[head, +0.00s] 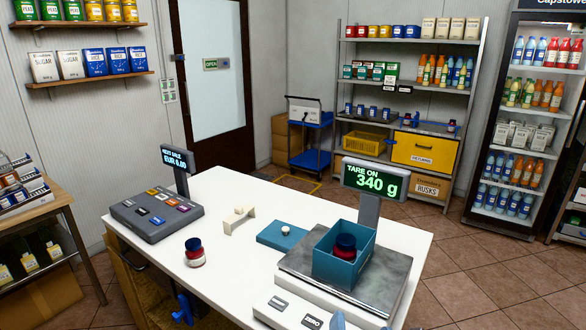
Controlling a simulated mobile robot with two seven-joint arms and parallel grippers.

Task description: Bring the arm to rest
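Neither of my grippers can be made out for certain. A small grey-blue tip (338,320) shows at the bottom edge by the scale's buttons, and I cannot tell what it belongs to. On the white counter (225,272), a red jar with a dark blue lid (345,247) stands inside a blue open box (328,268). The box sits on the scale's metal plate (385,285). The scale's display (375,178) reads "TARE ON 340 g". A second jar with a dark lid and red-and-white body (194,252) stands upright at the counter's front left.
A blue lid with a pale knob (283,236) and a cream bridge-shaped block (239,220) lie mid-counter. The till (157,213) stands at the left, its screen (177,160) reading "EUR 0.00". A blue fitting (182,309) shows below the front edge. Stocked shelves (405,100) stand behind.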

